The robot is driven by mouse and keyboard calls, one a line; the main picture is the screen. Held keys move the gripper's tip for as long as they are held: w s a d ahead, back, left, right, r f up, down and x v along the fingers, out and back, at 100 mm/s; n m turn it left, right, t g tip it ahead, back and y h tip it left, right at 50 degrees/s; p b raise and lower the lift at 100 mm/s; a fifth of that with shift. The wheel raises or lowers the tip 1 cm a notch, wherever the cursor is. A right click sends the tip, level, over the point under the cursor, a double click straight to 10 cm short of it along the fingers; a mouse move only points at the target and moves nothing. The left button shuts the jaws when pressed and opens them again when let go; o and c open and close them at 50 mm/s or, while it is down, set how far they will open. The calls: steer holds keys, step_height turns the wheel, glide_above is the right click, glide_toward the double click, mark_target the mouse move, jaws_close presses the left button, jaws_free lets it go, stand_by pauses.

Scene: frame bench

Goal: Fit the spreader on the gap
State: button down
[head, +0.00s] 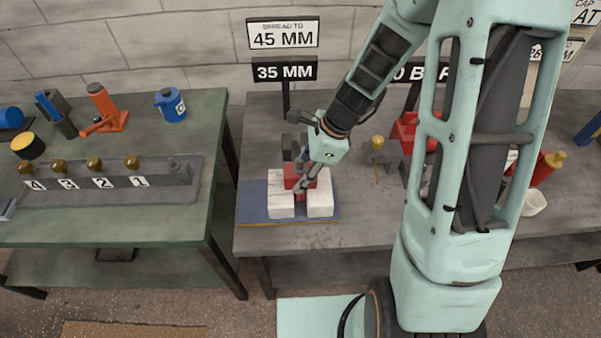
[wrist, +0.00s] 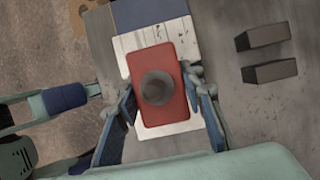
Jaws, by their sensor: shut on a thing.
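The spreader is a red block with a round grey knob on top, in the wrist view (wrist: 178,115) and partly hidden in the head view (head: 291,184). My gripper (wrist: 166,98) is shut on it, one finger along each side; it also shows in the head view (head: 303,179). Two white blocks, left (head: 281,206) and right (head: 320,202), stand side by side on a blue mat (head: 253,205) with a narrow dark gap between them. The spreader is over the blocks around the gap. I cannot tell whether it is seated or above them.
Signs reading 45 MM (head: 283,34) and 35 MM (head: 285,71) stand behind. Two dark grey blocks (wrist: 270,72) lie close by on the bench. A brass-topped post (head: 377,146) and a red device (head: 405,131) stand to the right. A green table (head: 190,222) is left, across a gap.

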steer(key=shift+f+b, duration=0.85)
steer(key=shift+f, duration=0.25)
steer(key=c, duration=1.2)
jaws_free()
steer(key=v, duration=1.2)
